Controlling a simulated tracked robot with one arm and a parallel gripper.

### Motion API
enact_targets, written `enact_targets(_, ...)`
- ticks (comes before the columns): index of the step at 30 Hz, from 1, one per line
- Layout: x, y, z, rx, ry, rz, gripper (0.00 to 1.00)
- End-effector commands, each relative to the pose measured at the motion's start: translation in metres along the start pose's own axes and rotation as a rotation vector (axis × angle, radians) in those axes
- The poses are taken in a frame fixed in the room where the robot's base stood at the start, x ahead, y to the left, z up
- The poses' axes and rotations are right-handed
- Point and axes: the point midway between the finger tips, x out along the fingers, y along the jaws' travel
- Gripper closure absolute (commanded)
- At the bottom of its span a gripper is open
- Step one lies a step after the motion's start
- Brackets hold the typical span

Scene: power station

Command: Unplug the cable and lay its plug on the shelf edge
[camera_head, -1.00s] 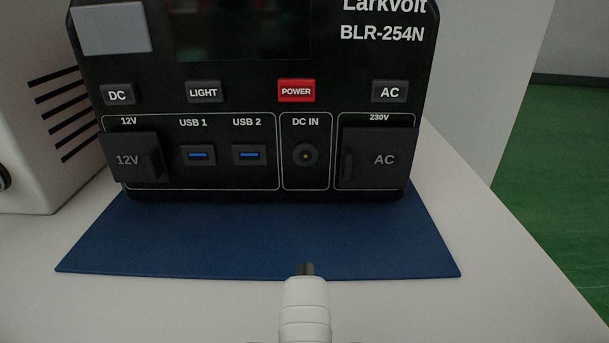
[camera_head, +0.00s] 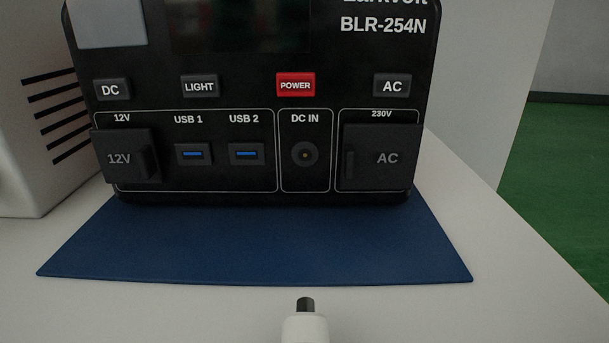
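The plug (camera_head: 305,327) is white with a dark barrel tip (camera_head: 305,304) and shows at the bottom centre, cut off by the picture edge. Its tip points towards the power station (camera_head: 215,140), just in front of the blue mat's front edge in the picture. I cannot tell whether the plug touches the shelf (camera_head: 190,310). The round DC IN socket (camera_head: 305,156) on the power station is empty, well apart from the plug. The rest of the cable is out of view. My gripper's fingers are not in view, so any hold on the plug cannot be seen.
The power station stands on a blue mat (camera_head: 250,250) on the pale shelf. A white vented box (camera_head: 40,130) stands at the left. The shelf's right edge drops to a green floor (camera_head: 565,180). The shelf in front of the mat is clear beside the plug.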

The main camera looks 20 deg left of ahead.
Motion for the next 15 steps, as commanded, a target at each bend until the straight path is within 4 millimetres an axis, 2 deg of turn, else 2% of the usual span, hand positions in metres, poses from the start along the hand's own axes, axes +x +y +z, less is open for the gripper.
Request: enact_targets(15,0.0021,0.0,0.0082,0.0,0.0,0.0,1.0)
